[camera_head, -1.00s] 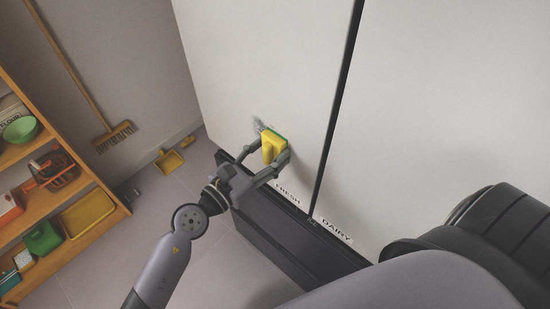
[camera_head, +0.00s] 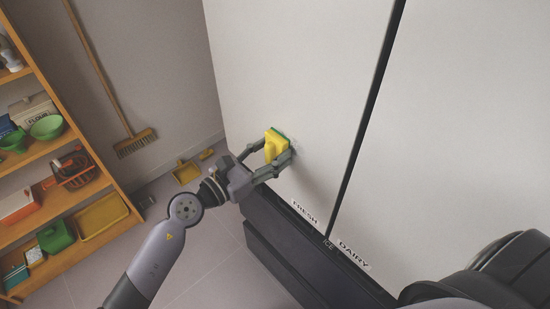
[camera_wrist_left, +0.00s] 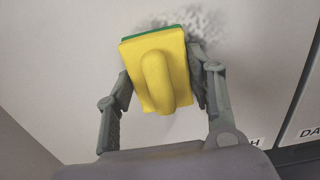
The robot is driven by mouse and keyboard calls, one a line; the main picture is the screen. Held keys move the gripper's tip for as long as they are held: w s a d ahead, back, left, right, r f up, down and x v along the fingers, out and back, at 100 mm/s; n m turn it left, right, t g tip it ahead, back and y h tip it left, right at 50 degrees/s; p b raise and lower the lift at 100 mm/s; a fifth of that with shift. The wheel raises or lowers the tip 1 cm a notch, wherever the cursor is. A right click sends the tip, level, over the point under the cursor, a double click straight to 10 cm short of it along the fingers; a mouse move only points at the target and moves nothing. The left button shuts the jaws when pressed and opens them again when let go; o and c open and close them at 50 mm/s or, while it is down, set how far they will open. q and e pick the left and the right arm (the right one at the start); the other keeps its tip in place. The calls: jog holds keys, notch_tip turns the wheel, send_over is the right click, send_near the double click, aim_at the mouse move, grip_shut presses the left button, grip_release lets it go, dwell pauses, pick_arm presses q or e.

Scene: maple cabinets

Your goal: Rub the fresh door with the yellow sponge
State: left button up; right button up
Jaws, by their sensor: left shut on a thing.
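The fresh door (camera_head: 270,70) is the pale left door, with a "FRESH" label (camera_head: 305,213) at its lower edge. My left gripper (camera_head: 278,157) is shut on the yellow sponge (camera_head: 271,146), whose green side faces the door. In the left wrist view the sponge (camera_wrist_left: 158,75) is held between both fingers, at or very near the door surface; I cannot tell if it touches. A grey smudge (camera_wrist_left: 205,24) shows on the door behind and beside the sponge, partly hidden by it. My right gripper is not in view.
The dairy door (camera_head: 460,130) is right of a dark gap. A black drawer front (camera_head: 290,250) lies below. A wooden shelf (camera_head: 105,165) with bowls and bins stands at left. A broom (camera_head: 135,143) leans on the wall near a yellow dustpan (camera_head: 186,173).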

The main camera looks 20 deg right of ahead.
aim_at(308, 161)
pick_arm(q)
jog(key=shift+w+a+f+b, duration=0.1)
jog(key=shift+w+a+b, duration=0.15)
jog(key=shift+w, duration=0.25)
jog(key=shift+w+a+f+b, duration=0.1)
jog(key=shift+w+b, duration=0.15)
jog(key=shift+w, duration=0.2)
jog(key=shift+s+d+r+p, duration=0.2)
jog(key=shift+s+r+p, duration=0.35)
jog(key=shift+p, duration=0.3)
jog(key=shift+s+d+r+p, duration=0.2)
jog(key=shift+s+r+p, duration=0.3)
jog(key=shift+p, duration=0.35)
jog(key=shift+s+d+f, duration=0.1)
jog(key=shift+s+d, duration=0.1)
jog(key=shift+s, duration=0.3)
jog(key=shift+s+d+p, duration=0.25)
jog(key=shift+s+p, duration=0.55)
jog(key=shift+p, duration=0.15)
jog(key=shift+s+d+p, duration=0.3)
jog(key=shift+s+p, duration=0.05)
jog(key=shift+s, duration=0.45)
jog(key=shift+s+d+p, duration=0.35)
jog(key=shift+s+p, duration=0.35)
jog(key=shift+s, duration=0.1)
jog(key=shift+s+d+p, duration=0.3)
jog(key=shift+s, duration=0.5)
